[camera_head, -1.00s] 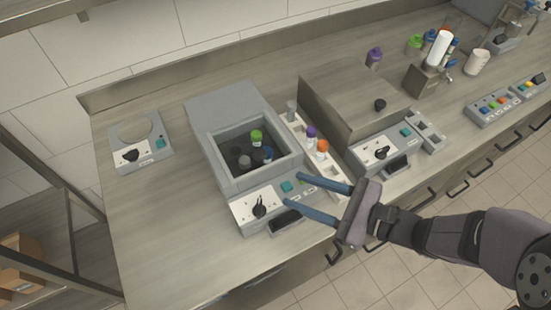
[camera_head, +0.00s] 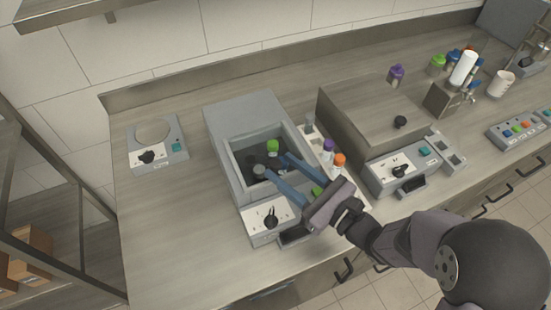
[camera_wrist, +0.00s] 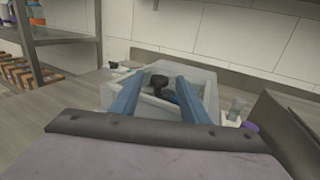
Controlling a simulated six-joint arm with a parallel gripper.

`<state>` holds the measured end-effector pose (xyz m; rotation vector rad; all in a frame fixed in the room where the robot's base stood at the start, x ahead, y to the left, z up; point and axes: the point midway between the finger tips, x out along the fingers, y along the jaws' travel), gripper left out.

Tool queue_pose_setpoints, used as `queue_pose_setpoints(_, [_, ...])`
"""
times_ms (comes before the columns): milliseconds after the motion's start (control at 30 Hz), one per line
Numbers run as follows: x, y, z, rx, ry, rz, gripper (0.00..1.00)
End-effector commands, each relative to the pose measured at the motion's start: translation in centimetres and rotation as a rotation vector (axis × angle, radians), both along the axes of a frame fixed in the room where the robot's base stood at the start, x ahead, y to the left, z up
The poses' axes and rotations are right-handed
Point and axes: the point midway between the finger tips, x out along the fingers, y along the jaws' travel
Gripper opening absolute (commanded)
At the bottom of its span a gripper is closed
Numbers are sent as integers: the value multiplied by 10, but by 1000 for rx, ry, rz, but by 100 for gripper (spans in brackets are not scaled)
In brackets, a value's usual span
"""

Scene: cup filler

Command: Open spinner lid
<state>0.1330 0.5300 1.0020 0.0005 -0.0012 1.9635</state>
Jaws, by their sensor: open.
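A grey machine (camera_head: 231,116) with a square open well stands left of the middle of the counter in the head view. A green-capped bottle (camera_head: 273,147) and a grey round top (camera_head: 259,171) show in the well. I cannot tell for certain whether this is the spinner, and no separate lid shows on it. To its right is a boxy unit (camera_head: 355,115) with a closed flat top and a black knob (camera_head: 400,122). My gripper (camera_head: 277,167) is open, its blue fingers reaching over the well. In the wrist view a dark round top (camera_wrist: 159,82) shows between the fingers.
A rack holds a purple-capped bottle (camera_head: 328,145) and an orange-capped bottle (camera_head: 339,161) between the two machines. A control panel (camera_head: 268,220) with a black dial is at the machine's front. A ring-shaped holder (camera_head: 172,156) stands at left.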

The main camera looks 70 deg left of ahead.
Motion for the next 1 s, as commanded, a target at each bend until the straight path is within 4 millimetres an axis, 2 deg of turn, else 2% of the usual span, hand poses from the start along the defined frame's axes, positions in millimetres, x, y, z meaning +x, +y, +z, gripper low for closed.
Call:
queue_pose_setpoints(100, [-7,14,2,-1,1,2,41])
queue_pose_setpoints(300, [-12,29,1,-1,1,0,41])
queue_pose_setpoints(633, [-13,32,-1,-1,1,-1,41])
queue_pose_setpoints(667, [-13,32,-1,-1,1,-1,39])
queue_pose_setpoints(800, [-13,32,0,-1,1,-1,5])
queue_pose_setpoints(833, [-13,32,0,-1,1,-1,0])
queue_pose_setpoints(1000, [-13,35,-1,-1,0,0,0])
